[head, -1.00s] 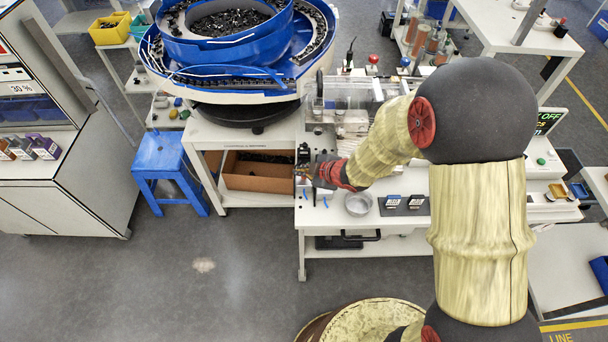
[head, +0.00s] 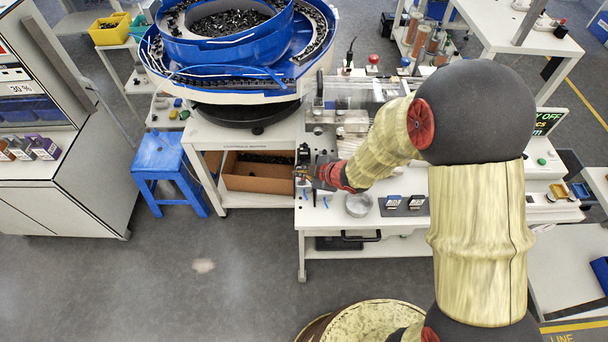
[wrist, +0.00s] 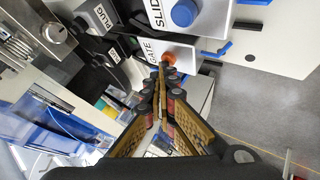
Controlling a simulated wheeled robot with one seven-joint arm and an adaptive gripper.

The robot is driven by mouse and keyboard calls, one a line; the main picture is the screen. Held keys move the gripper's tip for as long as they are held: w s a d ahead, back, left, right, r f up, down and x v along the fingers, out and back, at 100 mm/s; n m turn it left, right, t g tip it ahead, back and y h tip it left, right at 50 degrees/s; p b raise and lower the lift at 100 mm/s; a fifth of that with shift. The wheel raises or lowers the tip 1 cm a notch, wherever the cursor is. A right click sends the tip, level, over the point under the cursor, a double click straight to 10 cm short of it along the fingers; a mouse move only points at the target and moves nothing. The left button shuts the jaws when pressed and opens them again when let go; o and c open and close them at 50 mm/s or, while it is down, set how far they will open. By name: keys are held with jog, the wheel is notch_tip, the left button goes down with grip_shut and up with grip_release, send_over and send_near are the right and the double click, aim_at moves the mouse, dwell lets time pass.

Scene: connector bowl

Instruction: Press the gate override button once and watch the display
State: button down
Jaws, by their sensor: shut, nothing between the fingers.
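The gate override button is an orange round button (wrist: 169,58) on a white panel marked GATE in the wrist view. My gripper (wrist: 163,74) is shut and empty, with its fingertips at the near edge of this button; I cannot tell whether they touch it. In the head view my gripper (head: 303,176) is at the left end of the white bench, and the button is hidden or too small to make out there. A display (head: 547,121) with green and yellow text stands at the right; my arm covers part of it, and "OFF" is readable.
A blue button (wrist: 184,12) on a panel marked SLIDE is close beside the gate panel. A panel marked PLUG (wrist: 100,15) with a dark housing is on the other side. A metal dish (head: 358,204) sits on the bench. The blue bowl feeder (head: 235,45) stands behind, left.

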jog(key=shift+r+p, duration=0.8)
jog(key=shift+r, duration=0.1)
notch_tip(320, 180, up, 5)
jog(key=p, duration=0.4)
jog(key=shift+p, duration=0.4)
dwell(0.3)
